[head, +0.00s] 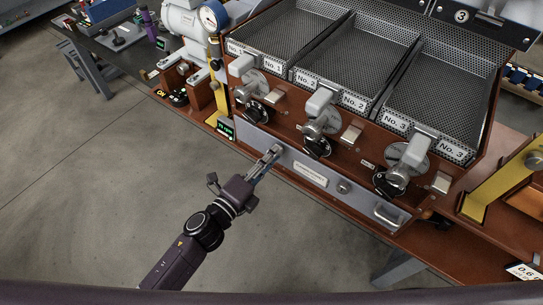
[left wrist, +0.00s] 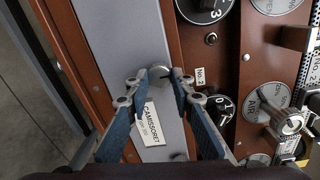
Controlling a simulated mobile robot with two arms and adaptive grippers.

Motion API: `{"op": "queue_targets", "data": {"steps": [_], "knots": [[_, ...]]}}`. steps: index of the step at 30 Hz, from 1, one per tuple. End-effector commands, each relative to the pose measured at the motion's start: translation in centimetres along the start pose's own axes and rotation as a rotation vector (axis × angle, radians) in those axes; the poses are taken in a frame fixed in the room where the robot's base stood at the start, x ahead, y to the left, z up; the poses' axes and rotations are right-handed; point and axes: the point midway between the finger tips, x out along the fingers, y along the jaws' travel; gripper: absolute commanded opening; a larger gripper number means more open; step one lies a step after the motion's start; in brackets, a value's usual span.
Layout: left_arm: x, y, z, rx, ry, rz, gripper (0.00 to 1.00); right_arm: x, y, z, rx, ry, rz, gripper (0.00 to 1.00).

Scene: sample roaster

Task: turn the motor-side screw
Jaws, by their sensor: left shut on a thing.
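My left gripper (head: 268,160) reaches the left part of the grey front panel (head: 318,190) on the roaster. In the left wrist view, its fingertips (left wrist: 161,76) are closed on the round metal head of a screw (left wrist: 158,71) set in that panel, beside the white nameplate. In the head view the fingers hide this screw. A second round screw (head: 343,187) sits on the panel to the right of the nameplate, clear of the gripper. My right gripper is not in view.
Above the panel are several black dials (head: 317,146) and grey levers (head: 320,103). A metal handle (head: 388,215) is at the panel's right end. Mesh trays (head: 356,62) lie behind. A pale motor housing (head: 187,22) stands at the back left. The floor in front is clear.

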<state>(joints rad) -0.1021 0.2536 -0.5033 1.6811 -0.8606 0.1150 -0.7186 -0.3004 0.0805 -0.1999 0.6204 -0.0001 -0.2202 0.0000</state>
Motion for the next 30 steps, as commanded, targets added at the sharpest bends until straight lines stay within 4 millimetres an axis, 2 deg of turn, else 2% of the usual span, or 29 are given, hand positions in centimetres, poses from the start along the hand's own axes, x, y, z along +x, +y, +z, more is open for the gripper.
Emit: {"op": "queue_targets", "data": {"steps": [1, 2, 6, 17, 20, 30], "knots": [[0.0, 0.0, -0.1, 0.001, 0.002, 0.0, 0.0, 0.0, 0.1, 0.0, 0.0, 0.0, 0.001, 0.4], [0.0, 0.0, -0.1, 0.001, 0.002, 0.0, 0.25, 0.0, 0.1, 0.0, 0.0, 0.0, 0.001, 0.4], [0.0, 0.1, -0.1, 0.001, 0.001, 0.001, 0.4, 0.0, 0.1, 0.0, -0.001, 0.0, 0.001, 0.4], [-0.6, 0.1, 0.0, -0.001, 0.0, 0.001, 0.4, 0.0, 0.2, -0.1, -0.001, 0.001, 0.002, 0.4], [-1.9, 0.2, -0.1, -0.002, 0.0, 0.003, 0.4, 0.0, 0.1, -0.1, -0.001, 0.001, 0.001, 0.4], [-8.6, 0.2, -0.1, -0.002, 0.001, 0.003, 0.4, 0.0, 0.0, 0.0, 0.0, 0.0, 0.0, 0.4]]}}
